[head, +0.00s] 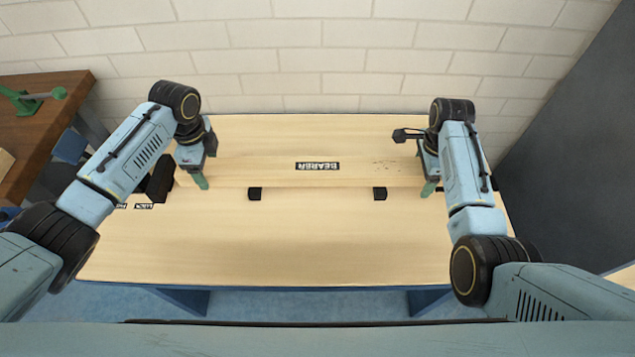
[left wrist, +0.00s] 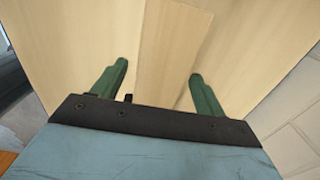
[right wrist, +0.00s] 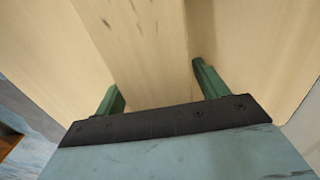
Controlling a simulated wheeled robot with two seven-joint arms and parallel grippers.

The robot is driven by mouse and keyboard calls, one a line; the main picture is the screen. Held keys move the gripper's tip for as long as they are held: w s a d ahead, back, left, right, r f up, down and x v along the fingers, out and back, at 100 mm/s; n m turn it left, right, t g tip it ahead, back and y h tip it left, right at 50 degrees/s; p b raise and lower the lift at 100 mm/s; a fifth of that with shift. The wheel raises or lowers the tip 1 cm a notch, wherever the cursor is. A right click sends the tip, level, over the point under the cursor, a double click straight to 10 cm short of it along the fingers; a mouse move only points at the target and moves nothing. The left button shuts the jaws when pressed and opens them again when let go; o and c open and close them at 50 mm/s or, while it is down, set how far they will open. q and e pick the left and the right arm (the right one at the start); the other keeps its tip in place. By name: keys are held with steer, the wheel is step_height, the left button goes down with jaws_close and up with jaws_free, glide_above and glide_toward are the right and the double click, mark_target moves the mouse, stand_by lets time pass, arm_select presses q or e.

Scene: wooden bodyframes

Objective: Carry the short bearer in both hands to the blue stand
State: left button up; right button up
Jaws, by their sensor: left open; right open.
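The short bearer (head: 265,172) is a pale wooden bar with a black "BEARER" label, lying crosswise on the workbench on dark blocks. My left gripper (head: 203,168) is open at its left end, pointing down. In the left wrist view the fingers (left wrist: 160,85) stand one on each side of the bearer (left wrist: 172,45). My right gripper (head: 429,175) is open at its right end. In the right wrist view its fingers (right wrist: 158,88) also stand on both sides of the bearer (right wrist: 150,45). Contact cannot be told. I cannot identify the blue stand with certainty.
The pale workbench (head: 290,245) has clear room in front of the bearer. Small dark labels (head: 143,206) lie at its left. A brown table (head: 40,125) with a green tool (head: 30,100) is at far left, with a blue object (head: 70,146) beside it. A brick wall stands behind.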

arm_select(q)
step_height(320, 180, up, 8)
steer(key=shift+r, duration=0.3)
arm_select(e)
steer(key=shift+r, duration=0.25)
step_height(320, 180, up, 12)
steer(key=shift+f, duration=0.25)
